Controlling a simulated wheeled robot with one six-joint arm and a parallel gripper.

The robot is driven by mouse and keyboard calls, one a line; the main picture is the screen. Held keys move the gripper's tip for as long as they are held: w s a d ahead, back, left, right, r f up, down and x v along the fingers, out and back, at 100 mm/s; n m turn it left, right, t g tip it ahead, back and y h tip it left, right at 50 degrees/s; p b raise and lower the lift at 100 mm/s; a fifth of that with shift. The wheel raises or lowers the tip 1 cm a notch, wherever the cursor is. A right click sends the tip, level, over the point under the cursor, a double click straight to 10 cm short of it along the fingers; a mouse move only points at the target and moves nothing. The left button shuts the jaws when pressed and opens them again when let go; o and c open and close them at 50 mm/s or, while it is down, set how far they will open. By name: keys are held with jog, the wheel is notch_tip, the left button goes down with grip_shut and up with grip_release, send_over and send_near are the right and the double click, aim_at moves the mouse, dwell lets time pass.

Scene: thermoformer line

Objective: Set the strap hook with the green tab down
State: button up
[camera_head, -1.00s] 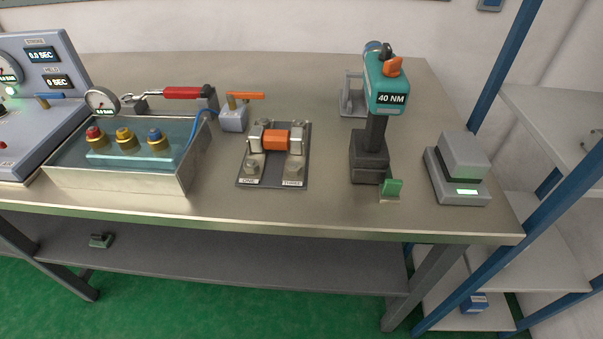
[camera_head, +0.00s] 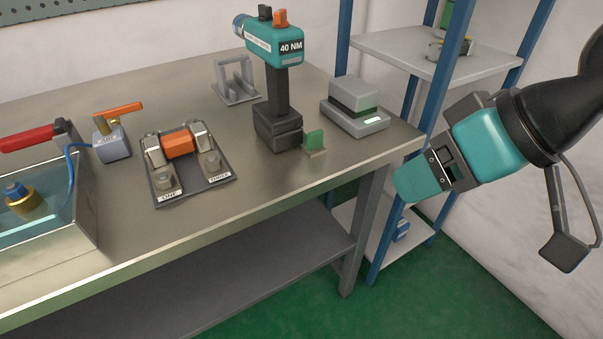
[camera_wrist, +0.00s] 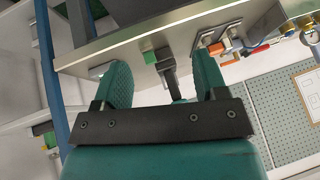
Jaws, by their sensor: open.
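A small green tab (camera_head: 314,139) stands upright on a small pale base on the bench, close to the front edge and beside the dark stand of the torque driver. The base's hook shape is too small to make out. The tab also shows in the wrist view (camera_wrist: 150,57), between the fingers but farther off. My gripper (camera_head: 422,179) is open and empty, out past the bench's right end and to the right of the tab. In the wrist view its two teal fingers (camera_wrist: 163,62) are spread with nothing between them.
The teal torque driver (camera_head: 275,45) stands left of the tab. A grey block device (camera_head: 355,105) is to its right. A clamp plate (camera_head: 207,185) lies farther left. A blue-posted shelf rack (camera_head: 400,47) stands beyond the bench's right end. The bench front is mostly clear.

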jog(key=w+a+f+t+y+b, duration=0.3)
jog(key=w+f+t+b, duration=0.6)
jog(key=b, duration=0.6)
jog(key=p, duration=1.4)
send_near(317, 138)
jog(key=shift+t, duration=0.3)
jog(key=x, duration=0.1)
jog(key=p+x, duration=0.1)
jog(key=x, duration=0.1)
jog(key=p+x, duration=0.1)
jog(key=x, duration=0.1)
jog(key=shift+w+a+f, duration=0.15)
jog(key=shift+f, duration=0.2)
jog(key=shift+w+a+p, duration=0.25)
jog(key=shift+w+p, duration=0.05)
jog(key=shift+p, duration=0.4)
jog(key=p+x, duration=0.2)
jog(key=x, duration=0.2)
jog(key=shift+w+a, duration=0.15)
